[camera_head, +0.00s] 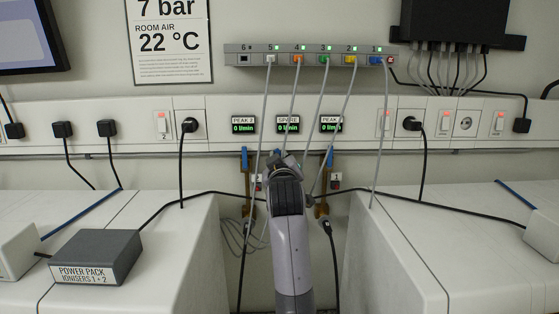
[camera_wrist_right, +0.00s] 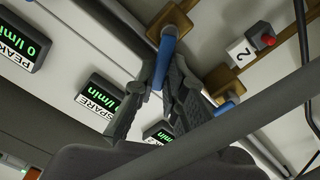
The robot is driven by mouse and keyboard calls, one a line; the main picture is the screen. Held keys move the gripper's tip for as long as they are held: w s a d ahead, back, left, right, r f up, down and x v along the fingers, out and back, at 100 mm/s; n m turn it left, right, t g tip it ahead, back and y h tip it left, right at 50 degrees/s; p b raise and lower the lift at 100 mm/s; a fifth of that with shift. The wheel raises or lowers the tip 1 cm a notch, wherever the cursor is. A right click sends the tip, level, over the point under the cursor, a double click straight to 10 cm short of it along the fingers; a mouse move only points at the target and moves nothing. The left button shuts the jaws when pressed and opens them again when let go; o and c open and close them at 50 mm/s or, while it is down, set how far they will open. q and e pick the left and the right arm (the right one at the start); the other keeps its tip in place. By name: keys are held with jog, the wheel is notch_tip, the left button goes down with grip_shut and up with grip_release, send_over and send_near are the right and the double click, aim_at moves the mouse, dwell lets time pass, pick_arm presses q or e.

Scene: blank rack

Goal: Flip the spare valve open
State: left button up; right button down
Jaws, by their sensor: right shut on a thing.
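The spare valve's blue handle (camera_wrist_right: 165,58) shows in the right wrist view between the fingers of my right gripper (camera_head: 287,160), which is shut on it. In the head view the gripper and wrist hide this valve, below the SPARE display (camera_head: 288,125). The display also shows in the right wrist view (camera_wrist_right: 98,101) and reads 0 l/min. Two neighbouring blue handles, the left one (camera_head: 244,158) and the right one (camera_head: 329,157), point upright on brass-coloured fittings. My left gripper is not in view.
PEAK 2 display (camera_head: 243,125) and PEAK 1 display (camera_head: 330,124) flank the spare one. Coloured-plug cables hang from the numbered strip (camera_head: 310,54) close around my right arm. White cabinets stand on both sides, with a power pack (camera_head: 96,257) on the left one.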

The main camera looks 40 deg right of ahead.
jog(key=shift+s+d+r+m+b, duration=0.1)
jog(key=shift+s+d+m, duration=0.15)
jog(key=shift+m, duration=0.8)
jog(key=shift+s+d+r+m+b, duration=0.1)
jog(key=shift+s+d+m, duration=0.15)
jog(key=shift+m, duration=0.75)
jog(key=shift+s+d+r+m+b, duration=0.15)
jog(key=shift+d+m, duration=0.1)
jog(key=shift+m, duration=0.8)
jog(key=shift+f, duration=0.15)
jog(key=c, duration=1.6)
grip_release()
jog(key=shift+c, duration=0.2)
jog(key=v, duration=1.2)
